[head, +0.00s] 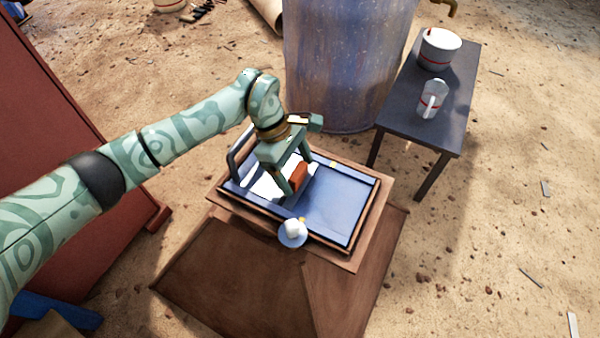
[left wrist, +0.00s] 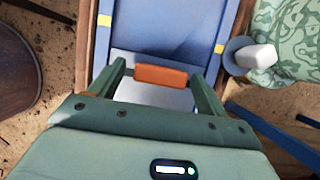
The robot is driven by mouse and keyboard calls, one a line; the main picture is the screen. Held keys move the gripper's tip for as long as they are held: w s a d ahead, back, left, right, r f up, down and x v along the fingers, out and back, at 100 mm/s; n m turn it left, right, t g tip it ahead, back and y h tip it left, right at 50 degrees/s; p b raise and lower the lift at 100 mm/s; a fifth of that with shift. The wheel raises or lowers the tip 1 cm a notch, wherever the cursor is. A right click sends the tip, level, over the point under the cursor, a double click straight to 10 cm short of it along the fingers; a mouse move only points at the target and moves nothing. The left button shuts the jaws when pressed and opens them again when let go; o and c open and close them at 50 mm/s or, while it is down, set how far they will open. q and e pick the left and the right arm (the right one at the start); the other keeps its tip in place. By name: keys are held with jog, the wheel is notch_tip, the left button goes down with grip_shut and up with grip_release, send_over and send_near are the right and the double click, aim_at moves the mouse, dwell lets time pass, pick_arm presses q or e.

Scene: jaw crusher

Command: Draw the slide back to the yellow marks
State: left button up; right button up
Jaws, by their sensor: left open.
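The slide is a bright silvery plate (head: 262,186) with an orange grip (head: 299,173), lying in a blue tray (head: 345,205) with a raised rim. One yellow mark (head: 333,163) sits on the far rim and another (head: 302,219) on the near rim. They also show in the left wrist view, left mark (left wrist: 104,20) and right mark (left wrist: 219,48). The plate's edge appears slightly left of the line between the marks in the head view. My left gripper (left wrist: 165,66) is open, its fingers on either side of the orange grip (left wrist: 161,76), with gaps visible. My right gripper is out of view.
A white lump on a blue disc (head: 292,239) is at the tray's near edge. A blue bar handle (head: 238,150) rises at the tray's left. A large barrel (head: 345,70) stands behind. A dark side table (head: 440,100) holds a white pot and a white jug.

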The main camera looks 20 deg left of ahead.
pick_arm(q)
jog(key=shift+d+f, duration=0.25)
jog(key=shift+f, duration=0.45)
jog(key=shift+s+d, duration=0.1)
jog(key=c, duration=1.4)
jog(key=shift+s+d+r+p, duration=0.1)
jog(key=shift+d+p, duration=0.1)
jog(key=shift+d, duration=0.45)
jog(key=shift+s+d+r+p, duration=0.1)
jog(key=shift+d+p, duration=0.05)
jog(key=shift+d, duration=0.45)
jog(key=d, duration=0.3)
jog(key=shift+s+f+p, duration=0.1)
jog(key=shift+s+p, duration=0.2)
jog(key=shift+d+f, duration=0.1)
jog(key=shift+d, duration=0.1)
jog(key=shift+s, duration=0.1)
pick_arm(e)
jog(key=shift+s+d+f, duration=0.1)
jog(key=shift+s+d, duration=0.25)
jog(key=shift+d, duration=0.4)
pick_arm(q)
jog(key=o, duration=1.3)
jog(key=shift+d, duration=0.1)
jog(key=shift+o, duration=0.5)
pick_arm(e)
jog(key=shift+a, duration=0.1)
